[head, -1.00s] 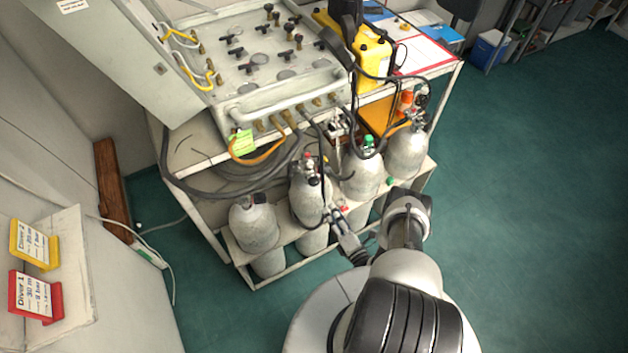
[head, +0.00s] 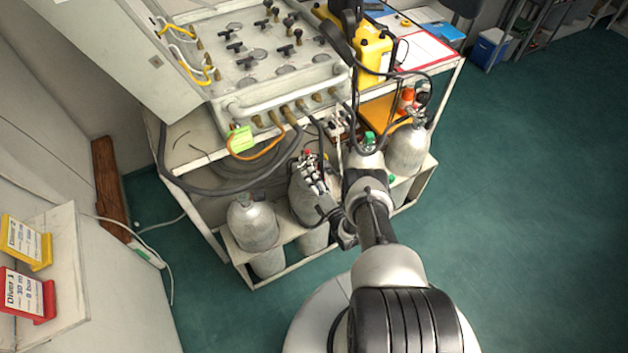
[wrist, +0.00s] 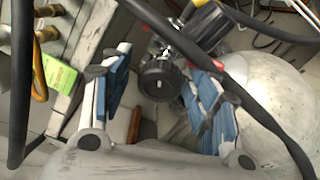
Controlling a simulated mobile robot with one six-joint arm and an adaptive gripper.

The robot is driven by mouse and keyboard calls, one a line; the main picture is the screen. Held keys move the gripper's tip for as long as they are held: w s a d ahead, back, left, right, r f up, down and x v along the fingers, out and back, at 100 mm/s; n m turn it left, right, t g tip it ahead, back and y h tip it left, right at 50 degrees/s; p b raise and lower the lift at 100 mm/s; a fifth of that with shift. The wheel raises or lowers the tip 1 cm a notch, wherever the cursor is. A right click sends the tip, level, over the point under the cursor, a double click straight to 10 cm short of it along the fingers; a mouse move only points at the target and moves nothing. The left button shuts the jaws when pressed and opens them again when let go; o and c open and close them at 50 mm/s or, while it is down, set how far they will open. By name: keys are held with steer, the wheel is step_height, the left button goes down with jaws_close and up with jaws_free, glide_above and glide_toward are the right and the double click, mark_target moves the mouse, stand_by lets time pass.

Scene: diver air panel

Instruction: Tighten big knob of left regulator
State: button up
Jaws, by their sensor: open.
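My gripper (wrist: 157,66) is open, with a blue-padded finger on each side of the knob; I see no clear contact. In the head view my gripper (head: 314,177) is at the top of the second grey cylinder from the left (head: 302,202). There the gripper covers most of the regulator, and the knob cannot be made out.
A black hose (wrist: 235,88) crosses close to the right finger. A grey cylinder (wrist: 268,95) stands at the right. The leftmost cylinder (head: 253,222) stands beside mine, and the air panel (head: 265,60) is above. Open green floor (head: 530,220) lies to the right.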

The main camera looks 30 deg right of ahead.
steer(key=c, duration=1.1)
steer(key=shift+o, duration=0.2)
steer(key=shift+m+b, duration=0.3)
steer(key=m+b, duration=0.1)
steer(key=m, duration=0.1)
steer(key=shift+f+m+t+b, duration=0.15)
steer(key=shift+m+t+b, duration=0.25)
steer(key=shift+m+t+h+b, duration=0.45)
steer(key=shift+m+b, duration=0.55)
steer(key=shift+m, duration=1.4)
steer(key=o, duration=1.1)
steer(key=shift+r, duration=0.2)
steer(key=shift+c, duration=0.2)
